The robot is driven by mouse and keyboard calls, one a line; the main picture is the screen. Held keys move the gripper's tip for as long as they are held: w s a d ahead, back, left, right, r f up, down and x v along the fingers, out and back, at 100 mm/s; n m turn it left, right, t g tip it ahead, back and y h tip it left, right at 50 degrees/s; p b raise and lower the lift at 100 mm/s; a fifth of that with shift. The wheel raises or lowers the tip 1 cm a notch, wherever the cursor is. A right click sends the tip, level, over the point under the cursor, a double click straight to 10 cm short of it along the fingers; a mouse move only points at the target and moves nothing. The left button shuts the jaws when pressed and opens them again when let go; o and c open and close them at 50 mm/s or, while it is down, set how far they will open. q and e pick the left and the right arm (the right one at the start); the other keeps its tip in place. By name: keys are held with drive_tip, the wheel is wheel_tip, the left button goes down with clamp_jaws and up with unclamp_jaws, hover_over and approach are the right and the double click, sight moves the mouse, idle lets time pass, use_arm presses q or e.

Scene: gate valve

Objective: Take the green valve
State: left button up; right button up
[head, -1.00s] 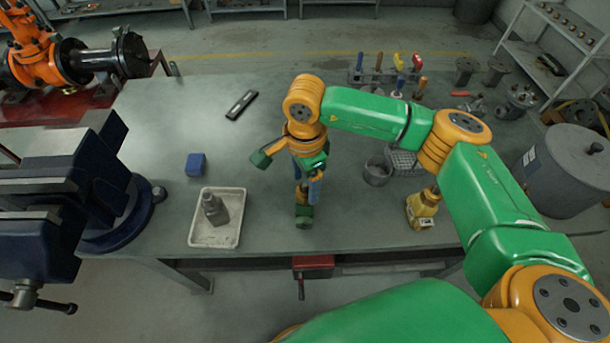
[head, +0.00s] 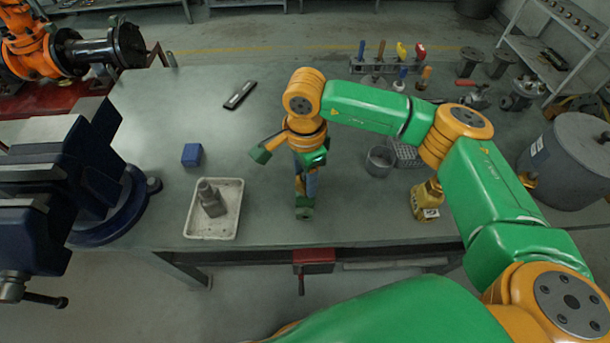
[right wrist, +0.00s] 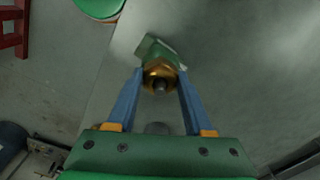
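The green valve (head: 304,209) stands on the workbench near its front edge, below my right gripper (head: 307,186). In the right wrist view the valve (right wrist: 160,58) shows a green body and a brass collar with a dark stem end towards me. The two blue fingers of my right gripper (right wrist: 161,78) lie on either side of the brass collar. They look spread, with a narrow gap at each side, and I cannot tell whether either one touches. My arm hides part of the valve in the head view. My left gripper is not in view.
A white tray (head: 234,222) with a grey part (head: 211,199), a blue block (head: 192,154) and a blue vise (head: 95,190) are to the left. The bench (head: 270,215) between tray and valve is clear.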

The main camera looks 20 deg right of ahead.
clamp_jaws()
drive_tip(key=shift+r, duration=0.55)
idle(0.4)
drive_tip(key=shift+r, duration=0.1)
drive_tip(key=shift+r+p, duration=2.5)
drive_tip(key=shift+r, duration=1.15)
